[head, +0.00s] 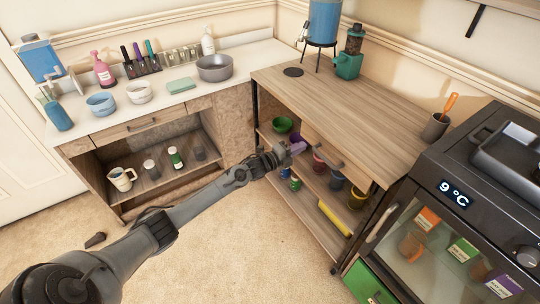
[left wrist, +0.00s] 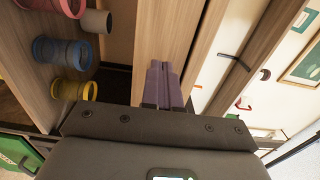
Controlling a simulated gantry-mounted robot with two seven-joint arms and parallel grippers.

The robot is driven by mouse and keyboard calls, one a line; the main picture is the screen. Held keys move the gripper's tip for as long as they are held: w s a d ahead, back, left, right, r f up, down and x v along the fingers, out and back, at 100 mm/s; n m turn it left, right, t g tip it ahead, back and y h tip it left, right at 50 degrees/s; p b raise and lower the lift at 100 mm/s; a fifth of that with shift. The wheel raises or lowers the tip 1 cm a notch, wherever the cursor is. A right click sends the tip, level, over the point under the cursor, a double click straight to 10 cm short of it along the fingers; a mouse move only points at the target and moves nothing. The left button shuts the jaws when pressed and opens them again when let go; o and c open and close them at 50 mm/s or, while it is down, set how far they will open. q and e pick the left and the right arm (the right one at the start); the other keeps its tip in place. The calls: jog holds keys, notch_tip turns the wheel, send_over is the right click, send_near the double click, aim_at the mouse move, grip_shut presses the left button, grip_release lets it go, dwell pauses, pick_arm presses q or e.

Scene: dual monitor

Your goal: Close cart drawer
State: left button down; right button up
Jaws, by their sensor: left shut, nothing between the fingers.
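The wooden cart (head: 345,95) stands right of the middle in the head view. My right gripper is not in view.
Below the drawer, shelves hold a green bowl (head: 282,125), several coloured pots and a yellow roll (head: 335,218). A black appliance reading 9 °C (head: 480,150) stands close on the right. A counter with bowls (head: 215,67) is at the left.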

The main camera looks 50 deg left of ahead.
pick_arm(q)
jog(key=s+a+p, duration=0.1)
jog(key=s+p, duration=0.2)
jog(key=s, duration=0.6)
jog(key=s+d+f+n+g+p, duration=0.1)
jog(key=s+d+f, duration=0.35)
jog(key=f, duration=0.25)
jog(key=s+d+n+g+p, duration=0.1)
jog(key=s+d+n, duration=0.2)
jog(key=s+d, duration=0.4)
jog(key=s+d+n+g+p, duration=0.2)
jog(key=s+d, duration=0.2)
jog(key=d, duration=0.5)
jog(key=s+d+r+n+g+y+p, duration=0.1)
jog(key=s+d+r+n+g, duration=0.1)
jog(key=s+r+n+g, duration=0.3)
jog(key=s+d+r+n+g+y, duration=0.1)
jog(key=s+n+g, duration=0.15)
jog(key=s, duration=0.45)
jog(key=s+d+r+n+g+y+p, duration=0.1)
jog(key=s+d+r+n+g, duration=0.15)
jog(key=s+n, duration=0.3)
notch_tip(320, 180, up, 37)
jog(key=m+p, duration=0.1)
jog(key=p, duration=3.5)
jog(key=shift+a+p, duration=0.35)
jog(key=shift+p, duration=0.05)
